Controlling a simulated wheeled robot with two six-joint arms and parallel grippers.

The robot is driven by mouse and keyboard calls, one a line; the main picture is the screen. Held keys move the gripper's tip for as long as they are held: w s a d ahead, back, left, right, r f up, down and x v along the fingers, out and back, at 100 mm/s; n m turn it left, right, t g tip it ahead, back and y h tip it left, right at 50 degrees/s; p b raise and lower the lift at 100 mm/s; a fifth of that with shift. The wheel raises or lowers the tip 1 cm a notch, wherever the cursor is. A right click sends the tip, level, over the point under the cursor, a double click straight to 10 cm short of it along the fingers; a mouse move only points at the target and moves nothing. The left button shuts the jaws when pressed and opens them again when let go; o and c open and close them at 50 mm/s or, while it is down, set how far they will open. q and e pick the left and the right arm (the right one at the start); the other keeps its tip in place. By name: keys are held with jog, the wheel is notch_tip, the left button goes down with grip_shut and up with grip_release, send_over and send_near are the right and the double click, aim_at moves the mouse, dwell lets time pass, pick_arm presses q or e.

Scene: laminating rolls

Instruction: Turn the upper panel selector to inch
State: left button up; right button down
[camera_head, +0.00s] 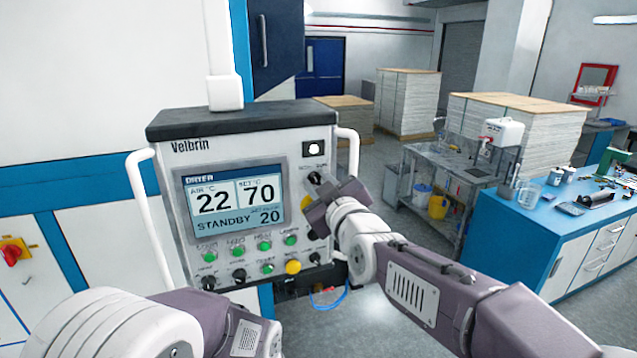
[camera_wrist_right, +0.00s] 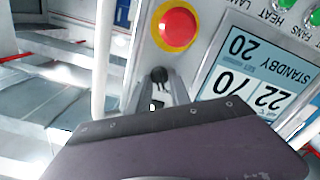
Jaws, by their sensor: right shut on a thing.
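The dryer control panel (camera_head: 243,130) shows a screen reading AIR 22, SET 70 and STANDBY 20. In the right wrist view the knob (camera_wrist_right: 160,75) sits between the fingertips. My right gripper (camera_head: 319,187) reaches the panel from the right and is shut on the upper selector; its fingers (camera_wrist_right: 161,85) show better in the right wrist view. The selector's labels are too small to read. My left arm shows at the bottom, but its gripper is out of view.
A red stop button (camera_wrist_right: 177,27) on a yellow collar sits close to the held knob. Green buttons (camera_head: 264,246), black knobs and a yellow button (camera_head: 292,267) line the panel's lower part. White handles (camera_head: 140,195) flank the panel. A blue workbench (camera_head: 520,225) stands at right.

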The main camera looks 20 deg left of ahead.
aim_at(316, 183)
jog(key=shift+r, duration=0.2)
jog(key=c, duration=1.5)
grip_release()
jog(key=shift+s, duration=0.1)
jog(key=shift+f, duration=0.1)
jog(key=shift+s+d+f+b, duration=0.1)
jog(key=shift+s+b, duration=0.1)
jog(key=shift+b, duration=0.1)
jog(key=b+v, duration=0.2)
jog(key=v, duration=0.2)
jog(key=shift+s+d+f+b, duration=0.15)
jog(key=shift+b, duration=0.25)
jog(key=v, duration=0.4)
jog(key=shift+s+r, duration=0.1)
jog(key=shift+r, duration=0.2)
jog(key=shift+b, duration=0.3)
